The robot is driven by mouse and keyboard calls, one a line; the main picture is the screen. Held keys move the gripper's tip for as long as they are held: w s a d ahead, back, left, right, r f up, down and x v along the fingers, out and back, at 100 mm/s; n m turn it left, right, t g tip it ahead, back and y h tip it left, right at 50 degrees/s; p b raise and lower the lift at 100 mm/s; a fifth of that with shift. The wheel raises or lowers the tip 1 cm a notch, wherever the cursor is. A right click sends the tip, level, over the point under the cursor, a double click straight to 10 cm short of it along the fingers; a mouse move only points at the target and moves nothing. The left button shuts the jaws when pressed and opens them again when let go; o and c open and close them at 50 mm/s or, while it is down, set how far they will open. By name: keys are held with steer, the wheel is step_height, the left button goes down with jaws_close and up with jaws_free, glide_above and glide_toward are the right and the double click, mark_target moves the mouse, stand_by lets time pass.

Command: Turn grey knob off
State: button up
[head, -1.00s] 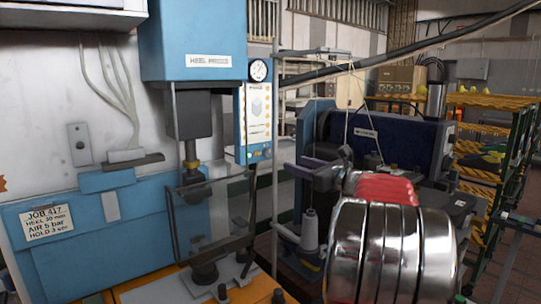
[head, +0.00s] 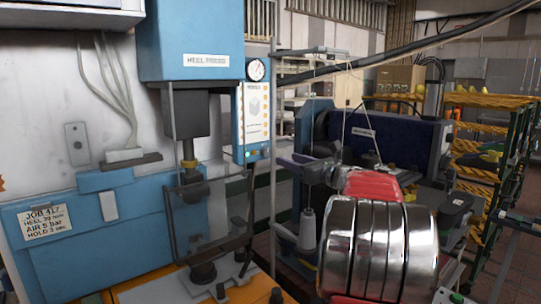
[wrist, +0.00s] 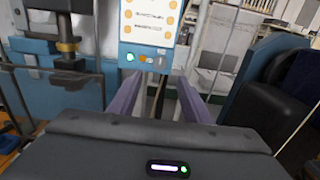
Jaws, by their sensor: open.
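The blue control panel (head: 252,112) of the heel press carries a white label sheet. A row of small controls lies along its lower edge, with a lit green one (wrist: 130,57) at left and an orange one (wrist: 146,59) beside it. A small greyish part (wrist: 161,60) sits at the right end of that row; it is too small to tell if it is the grey knob or how it is turned. My gripper (wrist: 158,85) is open and empty, its two purple fingers apart, below and in front of the panel. In the head view my gripper (head: 288,163) is right of the panel.
The heel press ram (head: 188,160) and its clear guard (head: 212,210) stand left of the panel. A thin upright post (head: 273,180) rises between press and gripper. A dark blue machine (head: 385,135) with a thread cone (head: 307,230) stands at right.

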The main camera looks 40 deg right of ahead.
mark_target(267, 152)
steer(key=w, duration=0.7)
steer(key=w+d, duration=0.1)
steer(key=w, duration=0.2)
steer(key=shift+w+d, duration=0.1)
steer(key=shift+w, duration=0.15)
steer(key=c, duration=1)
steer(key=shift+c, duration=0.2)
